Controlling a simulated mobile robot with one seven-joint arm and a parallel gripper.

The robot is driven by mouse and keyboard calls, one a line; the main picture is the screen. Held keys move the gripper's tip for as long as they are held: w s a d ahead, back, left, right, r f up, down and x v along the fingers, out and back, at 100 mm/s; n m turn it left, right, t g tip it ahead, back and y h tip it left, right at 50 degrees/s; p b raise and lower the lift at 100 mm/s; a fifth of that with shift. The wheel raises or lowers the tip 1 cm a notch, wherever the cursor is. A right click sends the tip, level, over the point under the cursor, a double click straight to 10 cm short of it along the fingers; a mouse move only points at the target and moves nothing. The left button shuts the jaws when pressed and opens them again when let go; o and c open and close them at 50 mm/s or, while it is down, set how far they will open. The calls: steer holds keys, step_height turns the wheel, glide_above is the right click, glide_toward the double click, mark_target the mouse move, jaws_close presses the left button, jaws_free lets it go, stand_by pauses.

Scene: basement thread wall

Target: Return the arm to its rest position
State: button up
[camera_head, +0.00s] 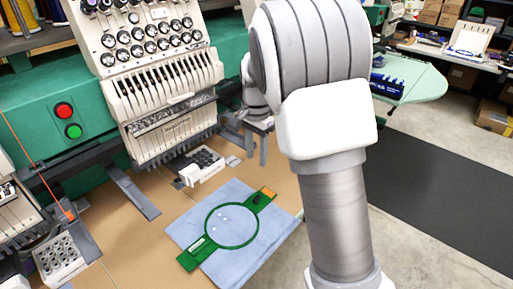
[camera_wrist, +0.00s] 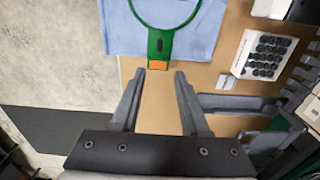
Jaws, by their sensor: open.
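My gripper (camera_wrist: 159,76) is open and empty in the wrist view, its two grey fingers apart above the tan table. In the head view my gripper (camera_head: 258,138) shows small, partly hidden behind my arm, near the embroidery machine's right side. A green embroidery hoop (camera_head: 208,242) lies on a blue cloth (camera_head: 188,226) on the table. The hoop's orange-tipped end (camera_wrist: 159,48) shows just beyond the fingertips in the wrist view, apart from them.
A multi-needle embroidery machine (camera_head: 165,90) stands at the back left of the table (camera_head: 150,265). A white tray of bobbins (camera_head: 203,166) sits by it. A dark floor mat (camera_head: 425,165) and open floor lie to the right. A shelf with boxes (camera_head: 440,12) stands behind.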

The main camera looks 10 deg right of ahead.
steer(key=shift+r, duration=0.7)
steer(key=s+r+n+t, duration=0.3)
steer(key=s+r+n, duration=0.2)
steer(key=s+r, duration=0.65)
steer(key=s+f+n+t, duration=0.1)
steer(key=s+n, duration=0.5)
steer(key=s, duration=0.9)
steer(key=shift+s+d+t, duration=0.3)
steer(key=shift+t, duration=0.5)
steer(key=shift+f, duration=0.1)
